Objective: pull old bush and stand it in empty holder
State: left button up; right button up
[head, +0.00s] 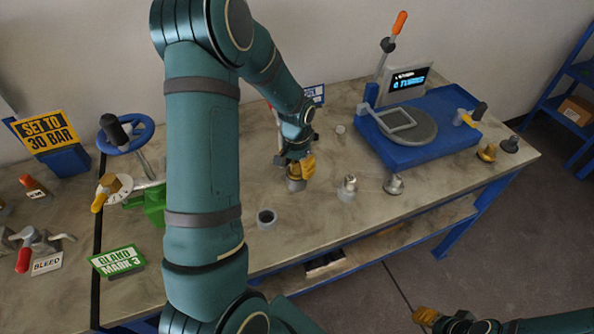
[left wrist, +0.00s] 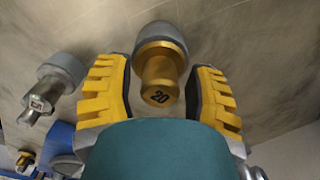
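A brass bush (left wrist: 160,75) marked 20 stands in a grey round holder (left wrist: 160,35). My left gripper (head: 299,167) is over it on the bench; in the left wrist view its yellow fingers (left wrist: 160,92) are on either side of the bush, with gaps. In the head view the fingers hide most of the bush, and the holder (head: 295,185) shows below. An empty grey holder (head: 267,218) with a dark opening stands nearer the front edge. A silver bush (head: 349,182) stands in another holder to the right. My right gripper (head: 441,318) is low at the right, partly cut off.
A blue machine (head: 420,150) with a screen and round plate stands at the back right. A grey flanged part (head: 393,185) stands near the front edge. A blue handwheel (head: 126,134) and a green sign (head: 115,261) are at the left. Bench between the holders is clear.

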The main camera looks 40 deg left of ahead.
aim_at(296, 162)
pick_arm(q)
grip_shut()
jog(key=shift+r, duration=0.15)
jog(key=shift+r+p, duration=1.1)
jog(key=shift+r, duration=0.4)
jog(key=shift+r, duration=0.1)
jog(key=shift+r+p, duration=1.4)
jog(key=shift+r, duration=0.55)
jog(key=shift+d+f, duration=0.1)
